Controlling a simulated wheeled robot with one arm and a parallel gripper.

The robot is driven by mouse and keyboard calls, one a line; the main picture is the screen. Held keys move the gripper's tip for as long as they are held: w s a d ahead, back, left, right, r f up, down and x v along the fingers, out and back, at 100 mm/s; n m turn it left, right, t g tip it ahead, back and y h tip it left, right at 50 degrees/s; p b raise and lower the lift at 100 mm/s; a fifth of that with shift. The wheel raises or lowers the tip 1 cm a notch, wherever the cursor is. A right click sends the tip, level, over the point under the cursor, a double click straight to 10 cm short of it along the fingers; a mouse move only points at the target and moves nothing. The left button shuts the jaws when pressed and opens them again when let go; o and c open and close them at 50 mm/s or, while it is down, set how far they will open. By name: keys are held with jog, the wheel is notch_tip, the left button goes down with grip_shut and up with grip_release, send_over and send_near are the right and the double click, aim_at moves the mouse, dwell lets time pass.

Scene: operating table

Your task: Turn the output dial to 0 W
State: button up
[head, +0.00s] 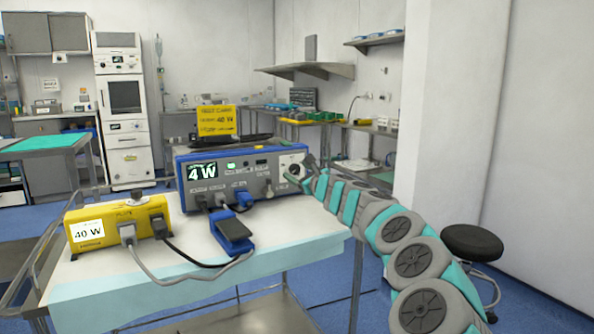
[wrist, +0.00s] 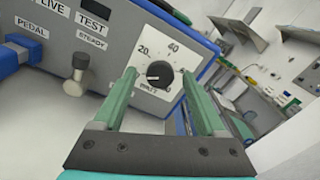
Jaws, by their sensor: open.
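In the head view the white dial plate (head: 291,165) is at the right end of the front panel, partly behind my gripper (head: 300,180). In the wrist view my gripper (wrist: 160,95) is open, with one green finger on each side of the knob. I cannot tell whether the fingers touch it.
A blue pedal (head: 231,230) lies in front of the box. A yellow unit (head: 118,225) marked 40 W sits at the left with cables trailing across the table. A small metal knob (wrist: 79,62) protrudes from the panel left of the dial. A black stool (head: 472,243) stands at right.

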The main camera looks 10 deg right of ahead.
jog(key=shift+w+a+r, duration=0.1)
jog(key=shift+w, duration=0.3)
grip_shut()
dwell(0.5)
